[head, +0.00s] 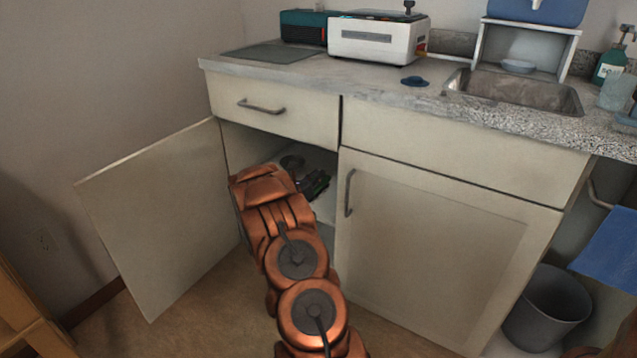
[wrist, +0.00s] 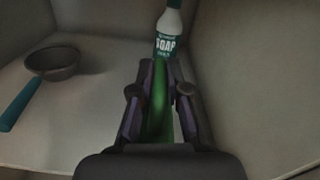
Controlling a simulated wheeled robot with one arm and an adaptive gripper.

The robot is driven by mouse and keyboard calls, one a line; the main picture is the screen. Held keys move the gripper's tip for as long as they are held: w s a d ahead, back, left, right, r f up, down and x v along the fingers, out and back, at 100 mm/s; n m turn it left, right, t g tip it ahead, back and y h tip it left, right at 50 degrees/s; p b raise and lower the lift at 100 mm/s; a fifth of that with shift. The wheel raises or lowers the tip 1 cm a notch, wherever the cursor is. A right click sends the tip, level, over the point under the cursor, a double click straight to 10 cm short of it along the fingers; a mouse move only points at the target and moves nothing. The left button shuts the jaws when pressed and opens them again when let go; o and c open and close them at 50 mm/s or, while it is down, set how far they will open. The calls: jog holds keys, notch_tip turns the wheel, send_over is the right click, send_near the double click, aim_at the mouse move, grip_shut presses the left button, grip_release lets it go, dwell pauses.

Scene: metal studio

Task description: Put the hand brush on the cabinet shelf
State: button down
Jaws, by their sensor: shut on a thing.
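My gripper (wrist: 161,92) is shut on a green object, which I take to be the hand brush (wrist: 158,118). Only a narrow green strip shows between the fingers, so its bristles and full shape are hidden. In the head view my arm reaches into the open left cabinet, and my gripper (head: 314,184) is at the cabinet opening. The pale cabinet shelf (wrist: 65,118) lies below and beside the gripper in the wrist view. I cannot tell whether the brush touches the shelf.
A dark pan (wrist: 52,63) with a teal handle sits left on the shelf. A white soap bottle (wrist: 168,38) stands just beyond the fingers. The cabinet door (head: 155,215) stands open to the left. Side walls bound the space; shelf between pan and gripper is clear.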

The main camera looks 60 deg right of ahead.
jog(key=shift+w+d+f+b, duration=0.15)
jog(key=shift+w+d, duration=0.2)
jog(key=shift+d, duration=0.35)
jog(key=shift+w+d+f+b, duration=0.1)
jog(key=shift+w+d+b, duration=0.2)
jog(key=shift+d, duration=0.45)
jog(key=shift+w+d+f+b, duration=0.1)
jog(key=shift+w+d, duration=0.3)
jog(key=shift+d, duration=0.3)
notch_tip(320, 180, down, 4)
jog(key=shift+r+b, duration=0.25)
jog(key=shift+b, duration=0.45)
jog(key=shift+r, duration=0.1)
jog(key=c, duration=1.2)
grip_release()
jog(key=shift+a, duration=0.1)
jog(key=shift+o, duration=0.2)
jog(key=shift+a, duration=0.1)
jog(key=a+p, duration=0.3)
jog(key=a, duration=0.8)
jog(key=shift+s+a, duration=0.3)
jog(key=shift+a, duration=0.1)
